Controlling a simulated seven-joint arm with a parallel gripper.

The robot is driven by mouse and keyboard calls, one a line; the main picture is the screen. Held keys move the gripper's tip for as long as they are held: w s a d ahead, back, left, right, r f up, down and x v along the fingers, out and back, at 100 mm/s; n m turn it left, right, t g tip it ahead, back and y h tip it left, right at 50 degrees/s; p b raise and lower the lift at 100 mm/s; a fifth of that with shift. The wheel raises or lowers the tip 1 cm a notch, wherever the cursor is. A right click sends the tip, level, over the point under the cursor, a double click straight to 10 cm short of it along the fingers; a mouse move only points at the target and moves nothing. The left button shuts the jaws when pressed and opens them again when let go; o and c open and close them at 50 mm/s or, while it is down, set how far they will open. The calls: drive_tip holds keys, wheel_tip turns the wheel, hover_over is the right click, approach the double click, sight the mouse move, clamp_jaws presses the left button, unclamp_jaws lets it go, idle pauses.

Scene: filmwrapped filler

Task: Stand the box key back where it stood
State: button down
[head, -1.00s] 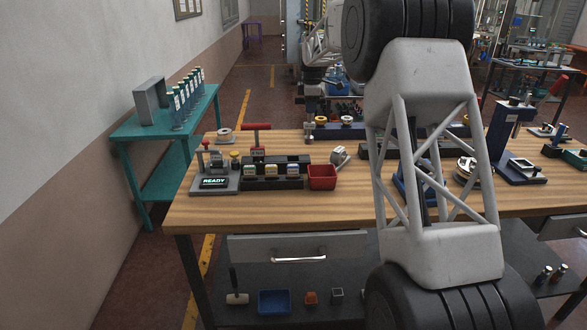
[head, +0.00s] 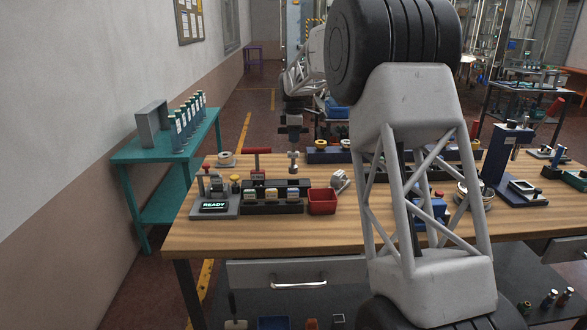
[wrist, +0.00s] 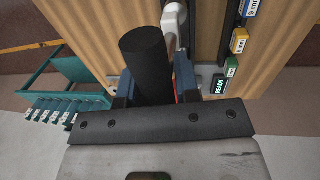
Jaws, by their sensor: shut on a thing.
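My gripper (head: 293,143) is above the back of the wooden bench, right of a red T-shaped handle (head: 257,151). In the wrist view the blue fingers (wrist: 155,90) are closed around a dark cylinder (wrist: 146,62), which I take to be the box key. In the head view a pale metal lower part (head: 294,157) hangs roughly upright below the gripper. I cannot tell whether its bottom end touches the bench. The spot where the key stood cannot be made out with certainty.
In front stand a black rack (head: 272,207) with labelled blocks, a READY display (head: 213,206) and a red bin (head: 322,200). A pale fitting (head: 340,180) lies right of the gripper. A round tin (head: 226,159) is at the back left. My arm hides part of the right side.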

hover_over(294, 166)
drive_tip(key=w, duration=0.1)
drive_tip(key=shift+f, duration=2.25)
drive_tip(key=shift+f, duration=1.9)
drive_tip(key=c, duration=0.8)
unclamp_jaws()
drive_tip(key=shift+f, duration=0.15)
drive_tip(key=r, duration=0.4)
drive_tip(key=s+r, duration=0.1)
drive_tip(key=r, duration=0.7)
drive_tip(key=shift+s+r, duration=0.1)
drive_tip(key=shift+s, duration=0.3)
